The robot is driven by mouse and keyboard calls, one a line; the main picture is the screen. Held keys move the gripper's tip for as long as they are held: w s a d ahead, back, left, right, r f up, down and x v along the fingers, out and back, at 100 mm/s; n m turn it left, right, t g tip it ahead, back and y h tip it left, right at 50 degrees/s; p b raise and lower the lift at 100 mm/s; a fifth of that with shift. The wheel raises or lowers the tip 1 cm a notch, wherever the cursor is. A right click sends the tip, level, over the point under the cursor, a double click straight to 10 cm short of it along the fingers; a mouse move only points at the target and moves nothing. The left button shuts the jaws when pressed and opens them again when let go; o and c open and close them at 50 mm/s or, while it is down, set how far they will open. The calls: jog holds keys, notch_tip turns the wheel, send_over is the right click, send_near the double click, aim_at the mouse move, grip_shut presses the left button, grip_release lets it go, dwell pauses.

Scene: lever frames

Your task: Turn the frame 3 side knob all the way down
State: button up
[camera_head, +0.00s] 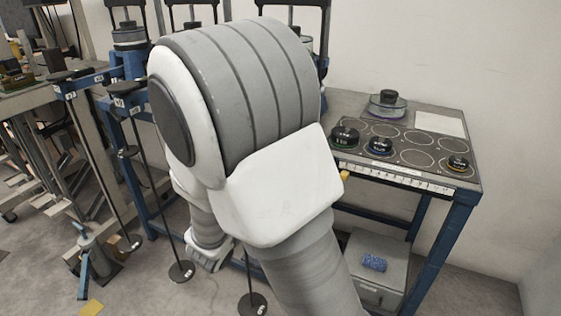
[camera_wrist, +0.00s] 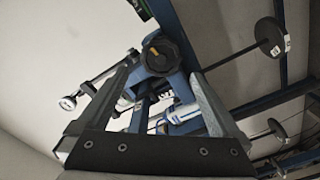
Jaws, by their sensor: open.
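A black lobed side knob (camera_wrist: 160,55) with a small yellow mark at its centre shows in the wrist view, on a blue frame part. I cannot read a number that ties it to frame 3. My gripper (camera_wrist: 165,67) is open and empty, its two fingers spread to either side of the knob. The knob appears between or just beyond the fingertips; I cannot tell the exact depth, and no contact is visible. In the head view my arm covers the middle of the picture, and the knob and fingers cannot be made out.
Blue lever frames (camera_head: 128,60) stand at the back left, with hanging rods and black discs (camera_head: 181,272) below. A blue-legged table (camera_head: 455,215) with weights (camera_head: 346,136) stands right, a grey box (camera_head: 380,262) under it. A rod with a disc (camera_wrist: 269,36) lies right in the wrist view.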

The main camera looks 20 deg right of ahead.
jog(key=p+x, duration=0.3)
jog(key=x, duration=0.6)
jog(key=shift+w, duration=0.1)
jog(key=shift+w+d, duration=0.15)
jog(key=shift+w, duration=0.15)
jog(key=shift+c, duration=0.3)
jog(key=shift+f, duration=0.1)
grip_shut()
